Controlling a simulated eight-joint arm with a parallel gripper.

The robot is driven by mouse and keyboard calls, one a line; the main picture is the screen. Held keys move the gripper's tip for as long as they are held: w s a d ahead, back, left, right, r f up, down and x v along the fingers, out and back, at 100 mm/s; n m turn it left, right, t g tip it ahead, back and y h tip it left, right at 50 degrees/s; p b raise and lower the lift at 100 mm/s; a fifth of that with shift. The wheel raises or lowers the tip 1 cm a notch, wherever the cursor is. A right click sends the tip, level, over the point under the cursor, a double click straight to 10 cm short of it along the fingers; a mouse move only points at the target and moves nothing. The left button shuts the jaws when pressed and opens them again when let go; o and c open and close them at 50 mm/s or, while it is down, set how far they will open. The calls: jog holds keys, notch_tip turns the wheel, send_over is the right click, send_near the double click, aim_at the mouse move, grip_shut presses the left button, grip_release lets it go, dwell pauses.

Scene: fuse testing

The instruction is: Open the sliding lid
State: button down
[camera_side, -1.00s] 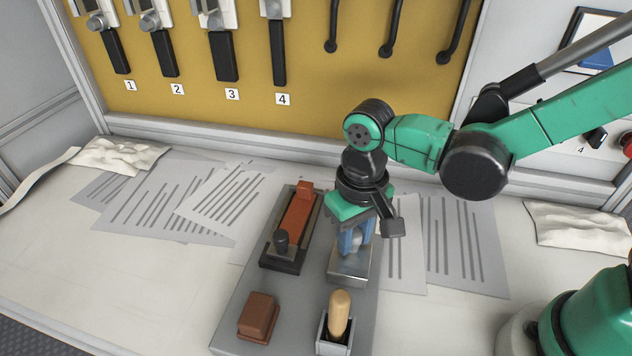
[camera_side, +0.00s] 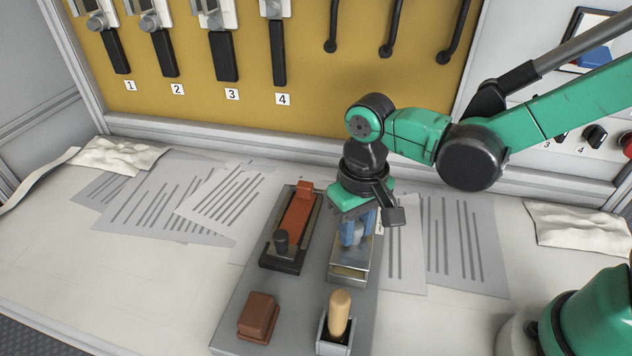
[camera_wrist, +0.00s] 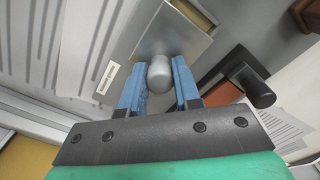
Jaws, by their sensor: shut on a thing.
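A small metal box (camera_side: 349,278) stands on the grey base plate. Its sliding metal lid (camera_wrist: 152,35) carries a rounded grey knob (camera_wrist: 160,77). My gripper (camera_side: 354,238) has its blue fingers on either side of the knob, shut on it. In the side view the fingers hide the knob and much of the lid. The lid is partly drawn back toward the wall, so an opening with a yellowish inside (camera_side: 347,271) shows at the box's near end. The wrist view also shows a strip of this opening (camera_wrist: 197,13).
An orange and black device (camera_side: 297,218) with a black knob stands left of the box. A brown block (camera_side: 258,316) and a wooden-handled tool (camera_side: 340,314) in a holder are nearer. Striped papers (camera_side: 458,245) lie right; the yellow panel (camera_side: 300,125) stands behind.

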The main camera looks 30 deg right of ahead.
jog(key=w+d, duration=0.2)
jog(key=shift+w+d, duration=0.3)
jog(key=shift+w, duration=0.05)
jog(key=c, duration=0.6)
grip_release()
jog(key=shift+r, duration=2.8)
